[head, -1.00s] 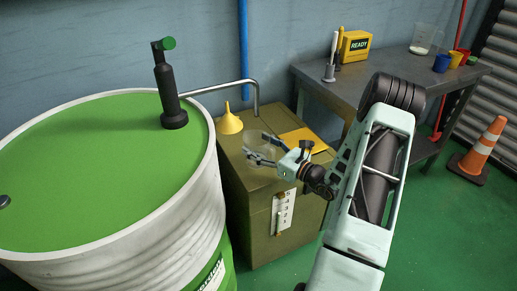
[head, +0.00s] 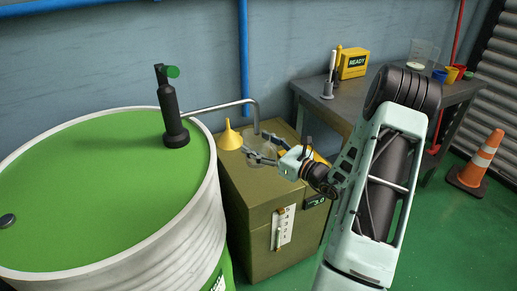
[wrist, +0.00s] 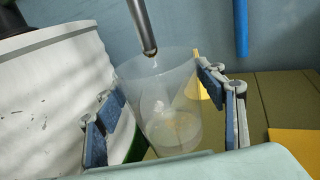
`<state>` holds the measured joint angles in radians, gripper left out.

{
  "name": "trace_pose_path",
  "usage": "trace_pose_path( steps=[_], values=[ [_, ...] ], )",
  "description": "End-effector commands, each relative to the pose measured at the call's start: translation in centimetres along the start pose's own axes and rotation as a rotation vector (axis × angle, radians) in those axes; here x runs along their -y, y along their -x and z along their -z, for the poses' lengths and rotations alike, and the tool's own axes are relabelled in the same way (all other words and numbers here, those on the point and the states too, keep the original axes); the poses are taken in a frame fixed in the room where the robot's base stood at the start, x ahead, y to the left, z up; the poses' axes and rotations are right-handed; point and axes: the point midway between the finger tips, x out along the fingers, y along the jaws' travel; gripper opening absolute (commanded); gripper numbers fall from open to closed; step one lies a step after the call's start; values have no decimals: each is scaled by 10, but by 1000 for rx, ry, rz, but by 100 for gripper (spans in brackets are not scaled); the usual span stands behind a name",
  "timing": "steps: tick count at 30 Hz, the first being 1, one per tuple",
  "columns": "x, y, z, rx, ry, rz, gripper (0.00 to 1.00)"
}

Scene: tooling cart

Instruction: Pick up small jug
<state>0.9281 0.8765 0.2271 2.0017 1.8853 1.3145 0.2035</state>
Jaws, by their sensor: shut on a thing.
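The small jug (wrist: 172,108) is a clear, see-through vessel with a little pale liquid at its bottom. In the wrist view it stands between the two blue-padded fingers of my gripper (wrist: 165,112), one on each side, and they are shut on it. In the head view the jug (head: 262,156) shows faintly at my gripper (head: 258,149), over the top of the olive cabinet. I cannot tell whether its base touches the cabinet top. The front of the jug's base is partly hidden by my gripper's body in the wrist view.
A metal spout (wrist: 143,27) hangs close above the jug, coming from the pump (head: 172,112) on the green-topped drum (head: 90,180) at left. A yellow funnel (head: 229,138) stands just behind on the olive cabinet (head: 250,205). A grey table (head: 390,88) stands at the right.

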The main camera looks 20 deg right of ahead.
Motion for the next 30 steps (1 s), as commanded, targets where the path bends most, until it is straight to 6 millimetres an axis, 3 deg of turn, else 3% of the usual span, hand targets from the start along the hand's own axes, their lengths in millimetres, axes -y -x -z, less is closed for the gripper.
trace_pose_path(
  steps=[12,30],
  values=[
    [0,0,-22,2,1,0,28],
    [0,0,-23,2,1,0,28]
  ],
)
